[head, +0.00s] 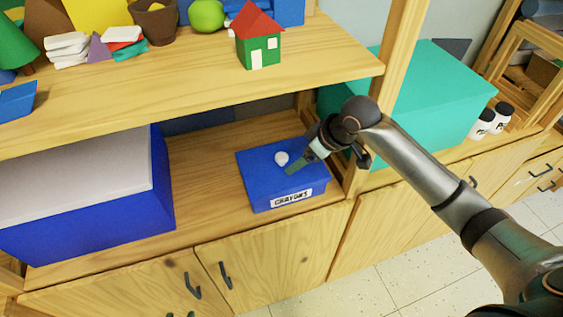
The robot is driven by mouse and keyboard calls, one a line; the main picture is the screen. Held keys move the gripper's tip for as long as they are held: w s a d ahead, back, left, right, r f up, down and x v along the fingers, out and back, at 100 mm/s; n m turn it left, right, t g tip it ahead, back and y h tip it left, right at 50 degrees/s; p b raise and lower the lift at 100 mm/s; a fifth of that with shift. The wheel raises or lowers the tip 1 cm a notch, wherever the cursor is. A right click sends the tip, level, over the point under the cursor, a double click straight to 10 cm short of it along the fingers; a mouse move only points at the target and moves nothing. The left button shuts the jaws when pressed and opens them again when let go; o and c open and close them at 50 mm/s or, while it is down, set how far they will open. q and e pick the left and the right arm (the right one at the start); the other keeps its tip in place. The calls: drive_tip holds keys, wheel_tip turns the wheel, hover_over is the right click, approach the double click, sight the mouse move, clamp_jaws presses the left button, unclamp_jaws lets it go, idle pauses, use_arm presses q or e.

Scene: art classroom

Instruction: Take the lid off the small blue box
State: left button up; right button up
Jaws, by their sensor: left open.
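The small blue box (262,187), with a white label reading "CRAYONS", sits on the lower wooden shelf. Its blue lid (258,165) is on, with a round white knob (281,158) on top. My left gripper (293,168) is over the right part of the lid, its fingertips just right of the knob. It is open and appears to hold nothing. I cannot tell whether the fingertips touch the lid. The arm reaches in from the right side of the picture. My right gripper is not in view.
A large blue box with a pale top (75,185) stands to the left. A teal box (440,95) and white jars (482,123) are right of the wooden upright (398,60). Bare shelf lies left of the small box.

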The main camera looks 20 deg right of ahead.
sight(283, 157)
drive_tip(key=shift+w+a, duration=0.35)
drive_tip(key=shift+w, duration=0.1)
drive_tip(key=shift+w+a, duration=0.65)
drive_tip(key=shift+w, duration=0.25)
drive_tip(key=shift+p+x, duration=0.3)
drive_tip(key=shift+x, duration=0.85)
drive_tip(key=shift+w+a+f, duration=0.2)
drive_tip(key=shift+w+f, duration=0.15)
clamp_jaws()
